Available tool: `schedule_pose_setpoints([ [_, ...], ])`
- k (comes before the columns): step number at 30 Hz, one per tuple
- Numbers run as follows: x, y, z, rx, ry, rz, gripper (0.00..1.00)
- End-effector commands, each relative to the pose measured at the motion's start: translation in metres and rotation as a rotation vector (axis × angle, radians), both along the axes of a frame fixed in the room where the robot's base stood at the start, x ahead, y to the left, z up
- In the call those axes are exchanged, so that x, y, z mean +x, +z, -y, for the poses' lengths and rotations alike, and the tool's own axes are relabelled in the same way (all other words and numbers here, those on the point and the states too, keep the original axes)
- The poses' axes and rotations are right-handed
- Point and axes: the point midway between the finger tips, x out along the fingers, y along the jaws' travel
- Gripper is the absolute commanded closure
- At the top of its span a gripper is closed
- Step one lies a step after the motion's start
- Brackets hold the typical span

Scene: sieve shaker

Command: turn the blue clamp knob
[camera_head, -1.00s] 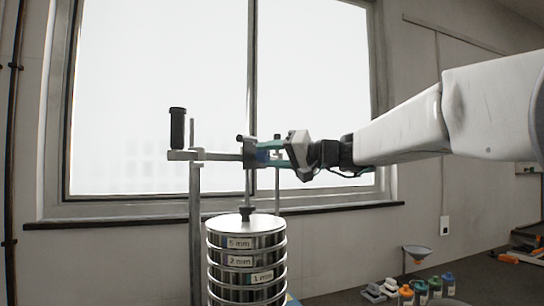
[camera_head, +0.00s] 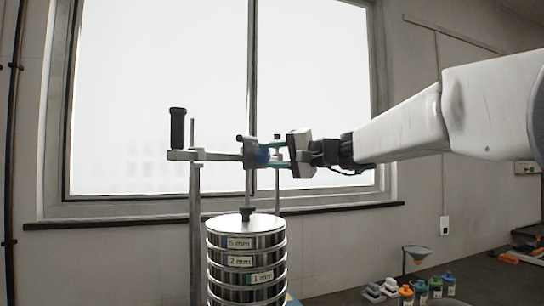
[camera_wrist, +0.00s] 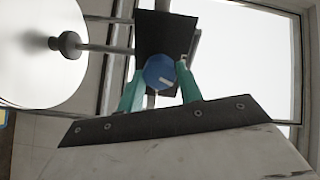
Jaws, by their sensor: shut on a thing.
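The blue clamp knob (camera_head: 263,156) sits on the right side of the dark clamp block (camera_head: 249,153), on the crossbar above the sieve stack. In the wrist view the knob (camera_wrist: 160,72) is a blue faceted disc with a pale mark, in front of the dark block (camera_wrist: 165,35). My gripper (camera_head: 272,154) reaches in from the right. Its teal fingers lie on either side of the knob in the wrist view (camera_wrist: 160,80) and are shut on it. The far side of the knob is hidden.
The sieve stack (camera_head: 246,262) with size labels stands below, under a vertical rod with a dark foot (camera_head: 246,213). A black upright handle (camera_head: 178,128) is on the crossbar's left end. Several bottles (camera_head: 421,288) and a funnel (camera_head: 417,255) are at lower right.

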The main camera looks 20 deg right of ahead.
Motion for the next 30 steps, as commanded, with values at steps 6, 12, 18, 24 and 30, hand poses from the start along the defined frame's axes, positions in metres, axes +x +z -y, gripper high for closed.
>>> schedule_pose_setpoints([
  [6, 0.0004, -0.0006, 0.0005, 0.145, 0.0, -0.147, 0.87],
  [12, 0.0007, -0.0006, 0.0008, 0.278, -0.001, -0.28, 0.87],
  [18, 0.001, -0.0007, 0.0011, 0.412, -0.001, -0.415, 0.87],
  [24, 0.001, -0.001, 0.0012, 0.545, 0.0, -0.547, 0.87],
  [30, 0.0013, -0.0012, 0.0013, 0.659, -0.001, -0.661, 0.87],
])
